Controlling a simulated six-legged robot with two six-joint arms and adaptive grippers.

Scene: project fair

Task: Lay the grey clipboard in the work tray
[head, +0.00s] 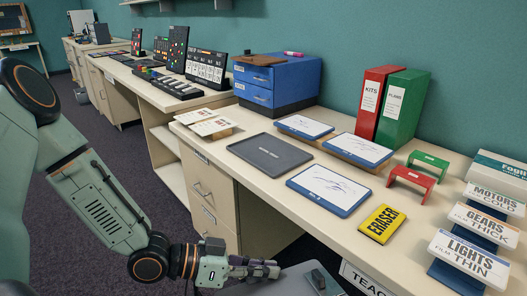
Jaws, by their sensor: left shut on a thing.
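My left gripper (258,268) is low at the bottom of the head view, in front of the desk. It is shut on the edge of the grey clipboard (290,283), a flat grey board with a darker clip on it. The clipboard is partly cut off by the bottom of the picture. The work tray (268,154) is a flat dark grey tray with small lettering in its middle. It lies on the desk top, beyond and above the gripper in the picture, and looks empty. My right gripper is not in view.
Blue-edged drawing boards (328,188) lie right of the tray, near a yellow eraser (382,223). Cards (212,127) lie to its left. A blue drawer box (277,82) and red and green binders (402,105) stand behind. The desk's front edge lies between clipboard and tray.

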